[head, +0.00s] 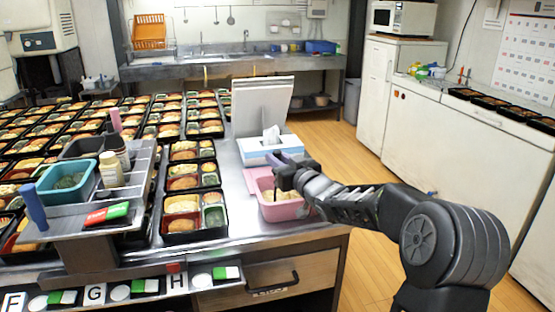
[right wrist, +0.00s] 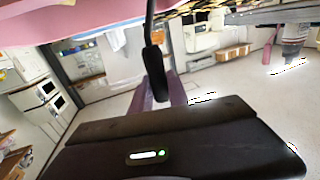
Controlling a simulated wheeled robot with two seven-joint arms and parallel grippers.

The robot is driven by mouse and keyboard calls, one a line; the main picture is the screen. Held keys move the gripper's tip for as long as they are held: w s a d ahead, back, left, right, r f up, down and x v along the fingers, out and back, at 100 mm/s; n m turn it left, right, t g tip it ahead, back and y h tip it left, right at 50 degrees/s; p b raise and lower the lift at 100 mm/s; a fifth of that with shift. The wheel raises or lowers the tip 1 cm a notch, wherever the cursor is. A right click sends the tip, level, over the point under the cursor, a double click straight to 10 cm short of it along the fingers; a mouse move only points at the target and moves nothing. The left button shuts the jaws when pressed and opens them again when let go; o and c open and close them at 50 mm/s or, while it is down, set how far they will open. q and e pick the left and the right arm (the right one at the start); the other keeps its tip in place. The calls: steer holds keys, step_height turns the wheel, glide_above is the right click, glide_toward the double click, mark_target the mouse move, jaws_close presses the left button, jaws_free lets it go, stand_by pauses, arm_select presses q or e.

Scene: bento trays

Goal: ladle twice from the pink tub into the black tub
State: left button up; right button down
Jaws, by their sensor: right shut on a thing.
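The pink tub (head: 283,211) stands near the right edge of the steel table, with pale contents inside. My right gripper (head: 284,177) is over it, shut on the dark handle of a ladle. In the right wrist view the ladle handle (right wrist: 154,70) stands between the fingers, and the pink tub (right wrist: 60,22) fills the upper left. The ladle's bowl is hidden. A dark grey tub (head: 82,148), likely the black tub, sits on the raised grey stand at left; I cannot see its contents. My left gripper is not in view.
A blue-white tissue box (head: 268,148) and a grey panel (head: 262,102) stand behind the pink tub. Many filled bento trays (head: 183,215) cover the table. The stand (head: 130,212) also holds a teal tub (head: 68,189) and bottles (head: 110,170).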

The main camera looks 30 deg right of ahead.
steer(key=shift+r, duration=0.1)
step_height(320, 180, up, 11)
steer(key=p, duration=0.9)
